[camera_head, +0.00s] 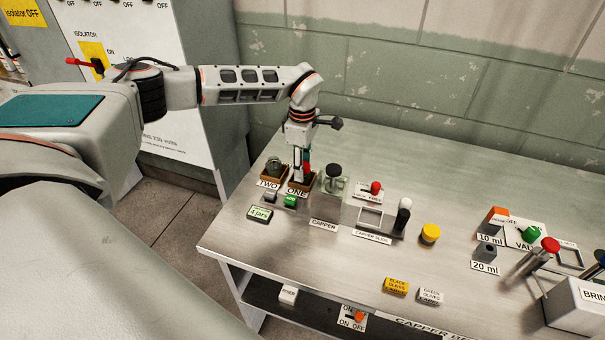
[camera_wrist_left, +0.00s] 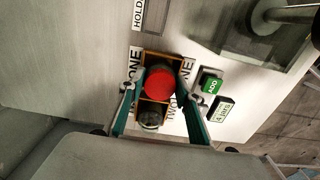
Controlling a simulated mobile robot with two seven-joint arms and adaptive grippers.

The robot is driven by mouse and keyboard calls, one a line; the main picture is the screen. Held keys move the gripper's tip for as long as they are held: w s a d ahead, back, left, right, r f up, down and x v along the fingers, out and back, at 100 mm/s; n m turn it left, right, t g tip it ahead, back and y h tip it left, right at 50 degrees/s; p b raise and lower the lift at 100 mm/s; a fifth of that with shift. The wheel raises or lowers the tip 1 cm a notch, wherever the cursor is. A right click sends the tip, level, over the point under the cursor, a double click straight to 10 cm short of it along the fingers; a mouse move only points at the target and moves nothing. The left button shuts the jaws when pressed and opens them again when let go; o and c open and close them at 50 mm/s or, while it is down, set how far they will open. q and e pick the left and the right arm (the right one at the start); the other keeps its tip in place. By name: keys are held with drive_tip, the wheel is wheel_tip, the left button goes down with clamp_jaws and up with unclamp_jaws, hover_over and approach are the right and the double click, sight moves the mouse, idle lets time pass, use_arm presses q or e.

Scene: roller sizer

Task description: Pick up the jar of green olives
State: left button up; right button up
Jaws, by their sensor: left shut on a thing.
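My left gripper (camera_head: 303,177) points down over the wooden holder marked ONE (camera_head: 292,188). Its teal fingers (camera_wrist_left: 161,100) are shut around a round red-topped thing (camera_wrist_left: 160,82), seen from above in the left wrist view. It looks like a jar with a red lid; its contents are hidden, so I cannot tell whether it holds green olives. It is in or just above holder ONE. A grey-topped jar (camera_head: 274,167) stands in the holder marked TWO beside it; its top also shows in the left wrist view (camera_wrist_left: 150,118). My right gripper is not in view.
The capper (camera_head: 333,180) stands close to the right of the gripper. A green button (camera_head: 290,201) and a "4 jars" display (camera_head: 260,214) lie in front. Black olives (camera_head: 397,286) and green olives (camera_head: 430,296) label blocks are near the front edge. A wall stands behind the table.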

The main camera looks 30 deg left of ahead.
use_arm(q)
drive_tip(key=shift+r, duration=0.15)
wheel_tip(320, 180, up, 20)
drive_tip(key=shift+p, duration=0.3)
